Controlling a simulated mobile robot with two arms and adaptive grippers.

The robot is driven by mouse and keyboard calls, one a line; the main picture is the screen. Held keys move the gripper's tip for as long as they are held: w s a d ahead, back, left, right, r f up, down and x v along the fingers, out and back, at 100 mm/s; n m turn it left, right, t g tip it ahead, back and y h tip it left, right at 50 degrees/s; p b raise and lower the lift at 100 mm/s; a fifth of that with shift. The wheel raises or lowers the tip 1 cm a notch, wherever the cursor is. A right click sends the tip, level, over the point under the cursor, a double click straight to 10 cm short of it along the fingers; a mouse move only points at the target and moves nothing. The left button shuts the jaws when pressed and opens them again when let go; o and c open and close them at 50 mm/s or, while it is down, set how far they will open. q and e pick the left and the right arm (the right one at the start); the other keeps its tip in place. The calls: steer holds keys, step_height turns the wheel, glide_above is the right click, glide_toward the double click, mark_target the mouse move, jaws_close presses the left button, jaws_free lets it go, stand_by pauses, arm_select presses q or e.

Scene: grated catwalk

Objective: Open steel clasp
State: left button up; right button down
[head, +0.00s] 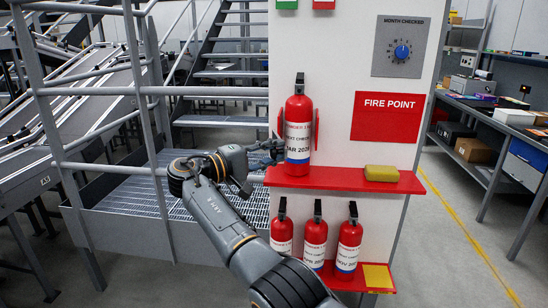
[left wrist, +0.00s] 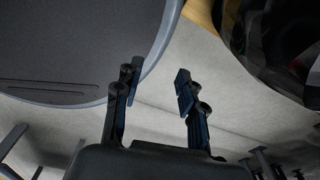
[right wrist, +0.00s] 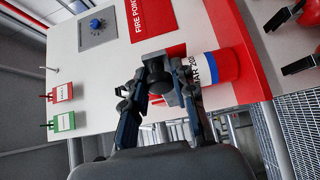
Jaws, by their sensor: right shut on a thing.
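A red fire extinguisher (head: 298,125) stands upright on the upper red shelf, with red upright pieces at both its sides. It also shows in the right wrist view (right wrist: 222,68). My right gripper (head: 272,150) is at the extinguisher's left side, low down. In the right wrist view the right gripper's fingers (right wrist: 160,88) are closed in beside the extinguisher's label. The steel clasp is mostly hidden between and behind these fingers, and its own shape cannot be made out. My left gripper (left wrist: 157,84) shows only in the left wrist view, with its fingers apart and nothing between them.
A yellow block (head: 381,173) lies on the upper red shelf (head: 345,181). Several smaller extinguishers (head: 315,240) stand below it. A dial (head: 401,52) and a red FIRE POINT sign (head: 387,117) are on the white panel. A grey railing (head: 140,90) stands left, close to my right arm.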

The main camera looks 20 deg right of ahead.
stand_by(0.4)
steer(key=c, duration=1.1)
jaws_free()
steer(key=shift+o, duration=0.2)
